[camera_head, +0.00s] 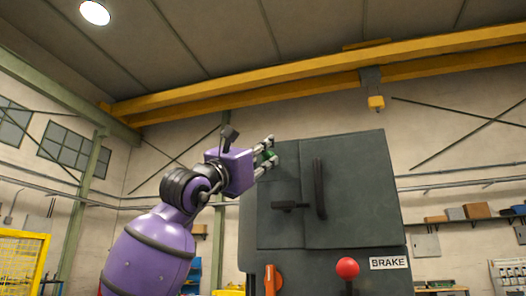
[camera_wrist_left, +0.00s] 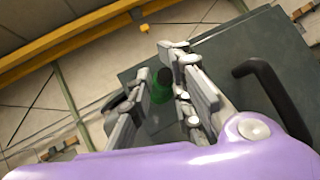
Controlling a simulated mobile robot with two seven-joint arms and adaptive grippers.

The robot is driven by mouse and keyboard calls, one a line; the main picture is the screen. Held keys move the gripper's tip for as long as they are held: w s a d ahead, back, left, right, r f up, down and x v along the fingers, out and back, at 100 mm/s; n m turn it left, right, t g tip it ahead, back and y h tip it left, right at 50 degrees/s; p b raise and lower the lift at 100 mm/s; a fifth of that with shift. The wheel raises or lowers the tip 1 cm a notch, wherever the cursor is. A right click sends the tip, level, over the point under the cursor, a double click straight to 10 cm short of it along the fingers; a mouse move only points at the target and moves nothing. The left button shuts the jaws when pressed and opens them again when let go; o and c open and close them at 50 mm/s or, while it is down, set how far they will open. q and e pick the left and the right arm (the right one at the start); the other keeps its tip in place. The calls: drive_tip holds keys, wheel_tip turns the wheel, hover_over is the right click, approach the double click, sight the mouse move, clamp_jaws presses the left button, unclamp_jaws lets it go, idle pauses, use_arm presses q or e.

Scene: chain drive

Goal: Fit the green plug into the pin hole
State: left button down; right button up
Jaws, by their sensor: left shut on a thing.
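My left gripper (camera_head: 267,155) is raised at the upper left edge of the dark grey cabinet. It is shut on the green plug (camera_head: 269,154), a small green piece between the fingertips. In the left wrist view the green plug (camera_wrist_left: 158,94), with a dark end, shows between the two fingers of the left gripper (camera_wrist_left: 160,88), and the fingers hide part of it. The cabinet's face lies behind it in that view. I cannot make out the pin hole in either view. My right gripper is not in view.
The grey cabinet (camera_head: 350,215) has a door with a dark vertical handle (camera_head: 320,188) and a dark latch lever (camera_head: 290,206). Below are an orange lever (camera_head: 271,280), a red knob (camera_head: 347,268) and a BRAKE label (camera_head: 388,262). The space above the cabinet is free.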

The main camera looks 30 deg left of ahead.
use_arm(q)
drive_tip(key=shift+w, duration=0.2)
drive_tip(key=shift+w+a, duration=0.1)
drive_tip(key=shift+w, duration=0.2)
drive_tip(key=shift+w+a, duration=0.25)
drive_tip(key=shift+w, duration=0.65)
drive_tip(key=c, duration=1.5)
unclamp_jaws()
drive_tip(key=v, duration=1.2)
